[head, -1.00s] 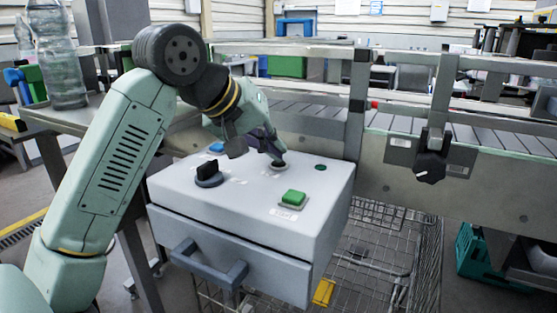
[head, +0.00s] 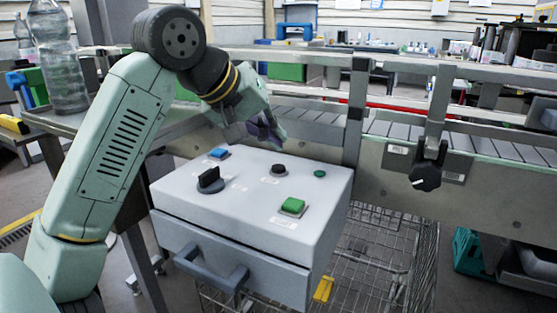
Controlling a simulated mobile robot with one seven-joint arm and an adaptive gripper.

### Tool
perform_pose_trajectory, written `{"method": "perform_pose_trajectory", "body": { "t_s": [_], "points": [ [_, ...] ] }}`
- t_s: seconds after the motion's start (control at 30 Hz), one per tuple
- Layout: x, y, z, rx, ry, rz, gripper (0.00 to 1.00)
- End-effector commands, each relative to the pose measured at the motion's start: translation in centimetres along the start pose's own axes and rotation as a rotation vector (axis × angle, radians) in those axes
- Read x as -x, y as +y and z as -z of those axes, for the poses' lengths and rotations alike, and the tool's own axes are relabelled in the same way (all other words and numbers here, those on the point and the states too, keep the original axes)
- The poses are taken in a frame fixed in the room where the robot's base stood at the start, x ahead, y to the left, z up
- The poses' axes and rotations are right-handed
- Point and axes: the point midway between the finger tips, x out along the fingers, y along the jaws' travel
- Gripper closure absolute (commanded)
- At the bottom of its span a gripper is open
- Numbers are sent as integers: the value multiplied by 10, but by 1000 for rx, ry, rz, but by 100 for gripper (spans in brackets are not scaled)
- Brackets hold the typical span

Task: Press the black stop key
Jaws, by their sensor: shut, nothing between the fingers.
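A light grey control box (head: 240,215) stands in the middle of the head view. The black stop key (head: 278,169), a small round black button, sits on its top towards the back, between a blue key and a small green round part. My gripper (head: 275,138) is shut and empty. It hangs above the back of the box, just behind and above the black key, apart from it. The black key is in plain view.
On the box top are a blue key (head: 219,153), a black rotary knob (head: 210,180), a green square key (head: 292,206) and a small green round part (head: 319,174). A conveyor (head: 480,145) runs behind. A wire cart (head: 370,255) stands below.

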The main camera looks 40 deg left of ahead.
Motion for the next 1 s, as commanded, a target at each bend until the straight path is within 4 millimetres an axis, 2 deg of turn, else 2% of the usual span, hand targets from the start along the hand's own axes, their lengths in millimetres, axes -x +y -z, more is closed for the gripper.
{"method": "perform_pose_trajectory", "body": {
  "t_s": [0.03, 0.3, 1.0],
  "points": [
    [7, 5, 5, 0, 0, 0, 100],
    [22, 16, 16, 0, 0, 0, 100],
    [21, 16, 16, 0, 0, 0, 100]
  ]
}}
